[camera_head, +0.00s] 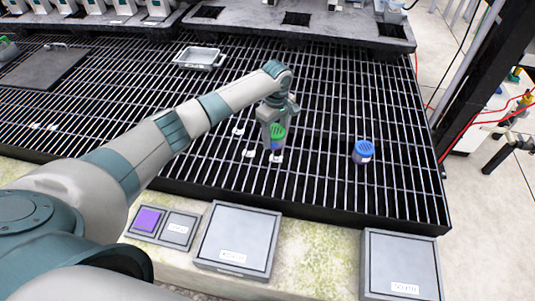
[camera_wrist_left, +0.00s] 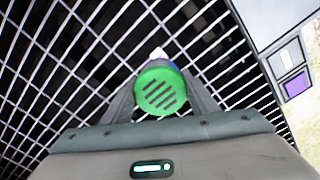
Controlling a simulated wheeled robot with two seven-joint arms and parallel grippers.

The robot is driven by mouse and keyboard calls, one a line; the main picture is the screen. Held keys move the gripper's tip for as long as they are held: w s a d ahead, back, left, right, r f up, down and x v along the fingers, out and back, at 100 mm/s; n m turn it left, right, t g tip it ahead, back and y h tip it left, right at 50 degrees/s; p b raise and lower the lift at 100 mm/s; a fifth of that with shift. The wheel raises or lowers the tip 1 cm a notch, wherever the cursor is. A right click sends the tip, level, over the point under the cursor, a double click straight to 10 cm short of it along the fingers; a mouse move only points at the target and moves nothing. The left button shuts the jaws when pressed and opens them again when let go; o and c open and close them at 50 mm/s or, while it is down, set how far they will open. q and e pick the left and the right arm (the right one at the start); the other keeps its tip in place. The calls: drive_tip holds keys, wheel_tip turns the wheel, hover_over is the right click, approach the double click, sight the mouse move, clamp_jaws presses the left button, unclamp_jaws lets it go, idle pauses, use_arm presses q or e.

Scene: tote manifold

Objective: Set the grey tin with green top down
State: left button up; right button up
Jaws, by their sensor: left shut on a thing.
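The grey tin with green top (camera_head: 278,131) is between the fingers of my left gripper (camera_head: 274,138), which is shut on it. In the left wrist view the green top (camera_wrist_left: 158,90) shows its dark slots, with a gripper finger on either side. The tin appears upright over the dark slatted grate (camera_head: 330,180). I cannot tell whether its base touches the bars. My right gripper is in neither view.
A tin with a blue top (camera_head: 363,151) stands on the grate to the right. A metal tray (camera_head: 198,58) lies farther back. Grey labelled plates (camera_head: 238,238) and a purple square (camera_head: 147,219) line the front ledge. The grate between the tins is clear.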

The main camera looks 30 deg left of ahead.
use_arm(q)
drive_tip(key=s, duration=0.1)
drive_tip(key=s+f, duration=0.2)
drive_tip(key=shift+s+a+f, duration=0.1)
drive_tip(key=shift+s+a, duration=0.2)
drive_tip(key=shift+a, duration=0.05)
drive_tip(key=shift+s+f, duration=0.15)
drive_tip(key=shift+s, duration=0.05)
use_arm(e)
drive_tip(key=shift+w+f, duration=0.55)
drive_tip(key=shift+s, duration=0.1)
use_arm(q)
drive_tip(key=shift+f, duration=0.25)
wheel_tip(320, 180, down, 3)
drive_tip(key=shift+f, duration=0.25)
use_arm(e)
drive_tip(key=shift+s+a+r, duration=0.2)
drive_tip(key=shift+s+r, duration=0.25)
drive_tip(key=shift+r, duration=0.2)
use_arm(q)
drive_tip(key=shift+f, duration=0.1)
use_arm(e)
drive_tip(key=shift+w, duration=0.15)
